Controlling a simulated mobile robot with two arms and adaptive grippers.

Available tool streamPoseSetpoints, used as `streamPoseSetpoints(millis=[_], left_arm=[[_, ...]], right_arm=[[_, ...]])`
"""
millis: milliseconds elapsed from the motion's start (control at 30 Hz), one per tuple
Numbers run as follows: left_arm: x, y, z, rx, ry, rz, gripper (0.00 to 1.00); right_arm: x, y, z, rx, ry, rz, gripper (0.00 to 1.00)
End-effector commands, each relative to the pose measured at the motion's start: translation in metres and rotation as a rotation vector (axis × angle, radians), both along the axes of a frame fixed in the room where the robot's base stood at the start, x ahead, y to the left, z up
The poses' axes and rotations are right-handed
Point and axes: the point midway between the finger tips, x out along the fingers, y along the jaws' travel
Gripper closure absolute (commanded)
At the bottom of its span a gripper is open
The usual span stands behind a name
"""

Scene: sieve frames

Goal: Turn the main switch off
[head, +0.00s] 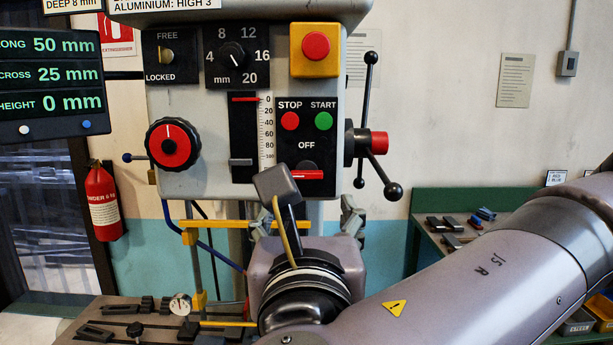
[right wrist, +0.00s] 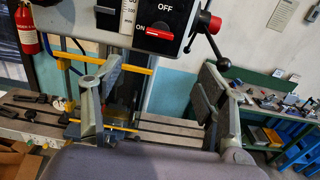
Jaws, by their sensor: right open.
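The main switch (head: 307,174) is a red handle on a black plate at the bottom of the drill's front panel, with the word OFF above it. It also shows in the right wrist view (right wrist: 160,33), where the red handle lies horizontal with the word ON at its left end. My right gripper (head: 308,218) is open and empty, below the switch and apart from it. Its two spread fingers also show in the right wrist view (right wrist: 157,78), with the switch above the gap. My wrist partly hides the fingers in the head view. My left gripper is not in view.
Red STOP (head: 290,121) and green START (head: 323,121) buttons sit just above the switch. A three-armed feed handle (head: 378,143) sticks out at right. A yellow frame (head: 200,235) stands below left. A green-edged bench (head: 425,210) with tools is at right.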

Motion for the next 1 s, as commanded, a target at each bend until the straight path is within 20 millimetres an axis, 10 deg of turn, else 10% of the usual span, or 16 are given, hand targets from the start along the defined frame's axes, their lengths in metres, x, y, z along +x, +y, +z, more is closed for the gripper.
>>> streamPoseSetpoints(millis=[633,1000], left_arm=[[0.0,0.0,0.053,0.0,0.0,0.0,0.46],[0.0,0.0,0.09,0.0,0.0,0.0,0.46]], right_arm=[[0.053,0.0,0.001,0.005,0.01,0.001,0.33],[0.132,-0.001,0.004,0.002,0.003,-0.004,0.33]])
